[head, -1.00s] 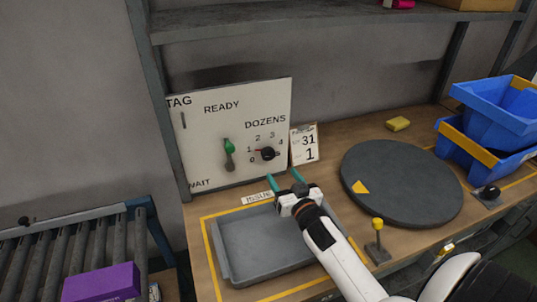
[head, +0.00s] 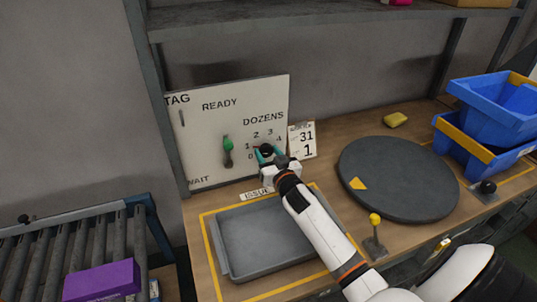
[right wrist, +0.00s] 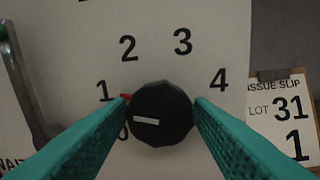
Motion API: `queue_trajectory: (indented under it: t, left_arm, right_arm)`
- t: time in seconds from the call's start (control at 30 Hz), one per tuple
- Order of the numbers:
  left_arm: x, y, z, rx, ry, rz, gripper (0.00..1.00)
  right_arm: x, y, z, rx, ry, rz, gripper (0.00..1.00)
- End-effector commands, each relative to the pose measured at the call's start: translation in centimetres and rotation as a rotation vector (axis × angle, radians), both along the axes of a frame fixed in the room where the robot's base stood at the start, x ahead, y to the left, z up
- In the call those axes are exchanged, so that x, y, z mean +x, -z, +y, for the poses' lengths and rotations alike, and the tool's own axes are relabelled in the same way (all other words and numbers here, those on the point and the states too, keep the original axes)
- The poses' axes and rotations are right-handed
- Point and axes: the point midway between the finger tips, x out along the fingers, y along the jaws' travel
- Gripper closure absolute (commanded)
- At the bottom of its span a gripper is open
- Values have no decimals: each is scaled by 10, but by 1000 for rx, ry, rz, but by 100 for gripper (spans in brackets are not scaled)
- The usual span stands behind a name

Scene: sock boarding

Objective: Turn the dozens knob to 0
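The black dozens knob (right wrist: 162,118) sits on the white board (head: 212,150), among the numerals 0 to 4. In the right wrist view the fingertips (right wrist: 162,104) lie against the knob's left and right sides, with no clear gap. The 0 is partly hidden behind the left finger. My left gripper is not in view.
An issue slip card (head: 302,141) stands just right of the dial. A green-handled lever (head: 227,148) is on the board to the left. A grey tray (head: 222,262) lies below, and a round dark turntable (head: 405,180) and blue bins (head: 490,115) are to the right.

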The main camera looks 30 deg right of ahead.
Motion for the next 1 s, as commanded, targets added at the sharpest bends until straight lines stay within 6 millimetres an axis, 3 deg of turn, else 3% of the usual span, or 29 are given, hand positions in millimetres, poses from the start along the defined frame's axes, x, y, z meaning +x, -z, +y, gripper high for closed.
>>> queue_trajectory:
  t: [0.03, 0.17, 0.2, 0.57, 1.0]
  left_arm:
    - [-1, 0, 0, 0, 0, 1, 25]
    - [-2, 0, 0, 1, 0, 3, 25]
    - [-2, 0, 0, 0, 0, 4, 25]
    - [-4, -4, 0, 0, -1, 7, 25]
    - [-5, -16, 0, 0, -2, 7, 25]
  right_arm:
    - [0, 0, 0, 0, 0, 0, 61]
    - [0, 0, 0, 0, 0, 0, 82]
    - [0, 0, 0, 0, 0, 0, 84]
    - [0, -1, 0, -72, 0, 18, 84]
    - [0, -2, -1, -419, 0, 101, 84]
